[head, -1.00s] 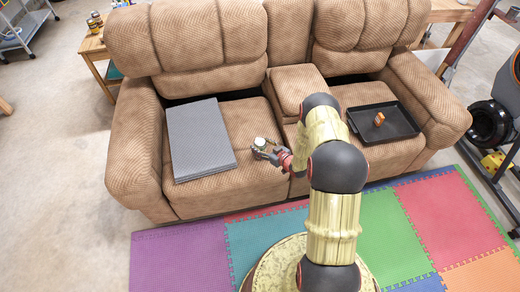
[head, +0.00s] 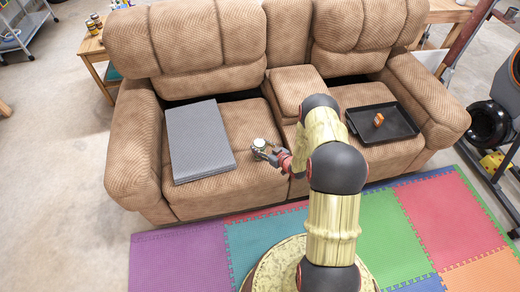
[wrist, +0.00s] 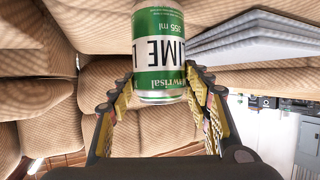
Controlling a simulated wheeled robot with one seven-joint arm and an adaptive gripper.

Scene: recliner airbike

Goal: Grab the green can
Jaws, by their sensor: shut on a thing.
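The green can (wrist: 160,50) has green bands and a white label reading "LIME" and "355 ml". It is large in the upper middle of the wrist view, upside down there, with its lower part between my gripper's fingers. In the head view only its pale top (head: 259,142) shows clearly, over the left seat of the sofa. My gripper (wrist: 160,95) is shut on the can, one finger on each side. In the head view my gripper (head: 262,152) reaches left from the arm. I cannot tell if the can touches the seat.
The brown sofa (head: 215,72) carries a grey flat stack (head: 200,140) left of the can. A black tray (head: 400,125) with a small orange-brown object (head: 378,119) lies on the right seat. Colored floor mats (head: 180,258) lie in front.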

